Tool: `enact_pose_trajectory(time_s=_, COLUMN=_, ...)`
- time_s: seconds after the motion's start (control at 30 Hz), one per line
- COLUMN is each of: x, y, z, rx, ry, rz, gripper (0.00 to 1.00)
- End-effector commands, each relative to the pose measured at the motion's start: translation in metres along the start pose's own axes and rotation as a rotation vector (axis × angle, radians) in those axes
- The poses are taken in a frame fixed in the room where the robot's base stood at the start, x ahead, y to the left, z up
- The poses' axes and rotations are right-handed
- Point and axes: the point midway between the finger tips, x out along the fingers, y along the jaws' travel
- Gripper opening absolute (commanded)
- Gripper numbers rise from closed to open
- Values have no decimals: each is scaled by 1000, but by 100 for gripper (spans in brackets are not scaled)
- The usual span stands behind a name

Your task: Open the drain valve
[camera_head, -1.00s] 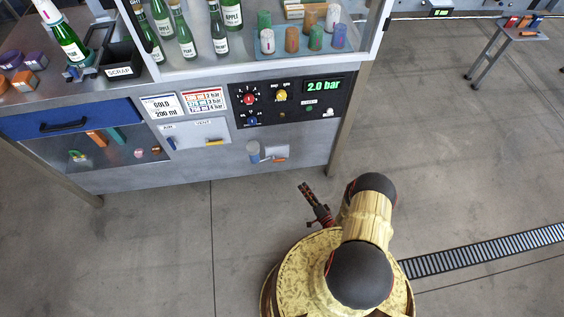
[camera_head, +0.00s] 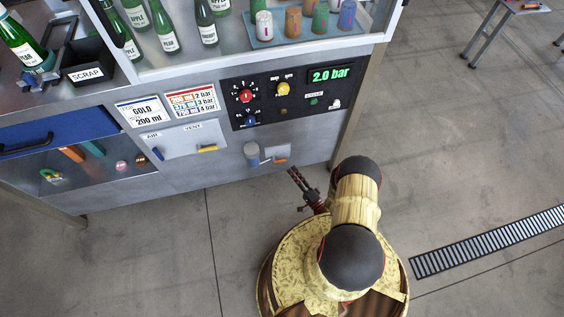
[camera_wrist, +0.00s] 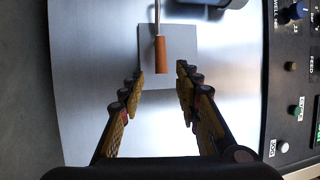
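The drain valve's orange lever grip (camera_head: 281,160) is low on the machine's front panel, right of a grey-blue cylinder (camera_head: 252,153). In the wrist view the orange grip (camera_wrist: 160,55) hangs on a thin metal rod, in front of a grey square plate (camera_wrist: 182,45). My gripper (camera_wrist: 160,76) is open, its two fingers apart, with the grip centred between and just beyond the tips in the picture. I see no contact. In the head view my gripper (camera_head: 297,178) is just below and right of the lever. Lettering near the valve is not readable.
Above the valve is a black control panel (camera_head: 266,112) with knobs and a display reading 2.0 bar. A plate with AIR and VENT levers (camera_head: 186,140) is to the left. The machine's right leg (camera_head: 352,125) stands beside my arm. Open floor surrounds my base.

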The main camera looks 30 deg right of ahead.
Motion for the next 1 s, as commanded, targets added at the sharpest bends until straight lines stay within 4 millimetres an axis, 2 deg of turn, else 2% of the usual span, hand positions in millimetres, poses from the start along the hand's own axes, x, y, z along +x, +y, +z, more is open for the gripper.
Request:
enact_pose_trajectory(time_s=0.3, x=47, y=0, z=1, rx=-2, ry=-3, rz=-2, gripper=33)
enact_pose_trajectory(time_s=0.5, x=67, y=0, z=0, rx=-2, ry=-2, rz=0, gripper=33)
enact_pose_trajectory(time_s=0.87, x=72, y=-1, z=0, rx=-2, ry=1, rz=0, gripper=33)
enact_pose_trajectory(time_s=1.0, x=72, y=-1, z=0, rx=-2, ry=0, rz=0, gripper=25)
